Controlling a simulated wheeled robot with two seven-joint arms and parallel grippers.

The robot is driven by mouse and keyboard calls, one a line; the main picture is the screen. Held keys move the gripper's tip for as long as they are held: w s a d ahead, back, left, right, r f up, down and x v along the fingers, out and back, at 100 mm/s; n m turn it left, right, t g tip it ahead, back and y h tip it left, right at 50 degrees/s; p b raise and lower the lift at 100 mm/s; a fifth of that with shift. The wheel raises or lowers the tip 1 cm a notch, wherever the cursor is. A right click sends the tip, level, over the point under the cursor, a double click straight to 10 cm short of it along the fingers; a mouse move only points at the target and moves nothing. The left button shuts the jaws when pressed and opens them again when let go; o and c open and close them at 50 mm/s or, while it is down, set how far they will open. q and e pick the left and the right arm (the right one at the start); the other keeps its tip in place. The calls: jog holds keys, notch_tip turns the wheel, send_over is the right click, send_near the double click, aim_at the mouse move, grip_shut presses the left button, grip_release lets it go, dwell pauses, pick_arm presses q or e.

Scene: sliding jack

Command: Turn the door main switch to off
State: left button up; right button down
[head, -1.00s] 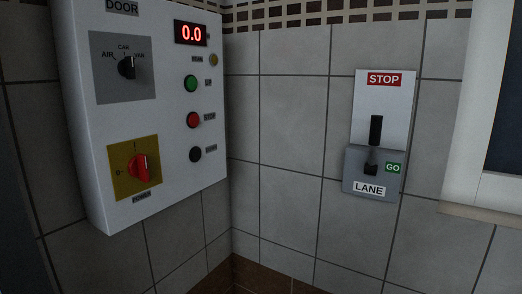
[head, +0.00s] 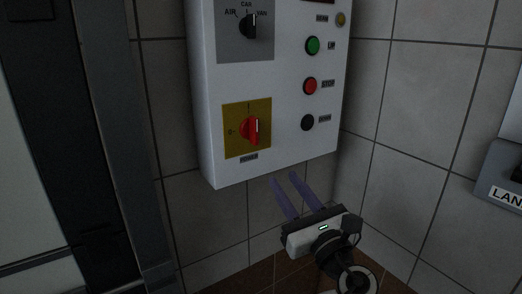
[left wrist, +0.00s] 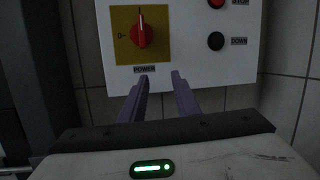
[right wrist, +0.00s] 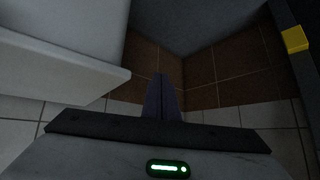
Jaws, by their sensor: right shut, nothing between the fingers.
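The main switch (head: 251,129) is a red rotary knob on a yellow plate (head: 233,149), low on the white DOOR control box (head: 285,78). Its white pointer stands upright, at the mark at the top; a "0" is to its left. The knob also shows in the left wrist view (left wrist: 142,35), above a POWER label. My left gripper (head: 283,182) is open and empty, below the box and a little right of the knob, apart from it. In the left wrist view its fingers (left wrist: 159,77) point at the box's lower part. My right gripper (right wrist: 162,78) is shut and empty, away from the box.
Above the knob is the AIR/CAR/VAN selector (head: 248,26). To its right are a green UP button (head: 313,46), a red STOP button (head: 310,86) and a black DOWN button (head: 307,123). A dark frame (head: 118,130) stands at left; the LANE unit (head: 500,177) is at right.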

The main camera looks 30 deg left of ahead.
aim_at(257, 124)
pick_arm(q)
notch_tip(257, 124, up, 8)
jog(key=s+f+n+g+y, duration=0.1)
jog(key=s+g+y, duration=0.1)
jog(key=g+y, duration=0.1)
jog(key=x, duration=0.2)
jog(key=p+x, duration=0.1)
jog(key=x, duration=0.5)
jog(key=shift+w+r, duration=0.15)
jog(key=shift+r, duration=0.25)
jog(key=shift+w+a+r+t+p, duration=0.2)
jog(key=shift+w+a+t+p, duration=0.15)
jog(key=shift+a, duration=0.25)
jog(key=shift+s, duration=0.1)
grip_shut()
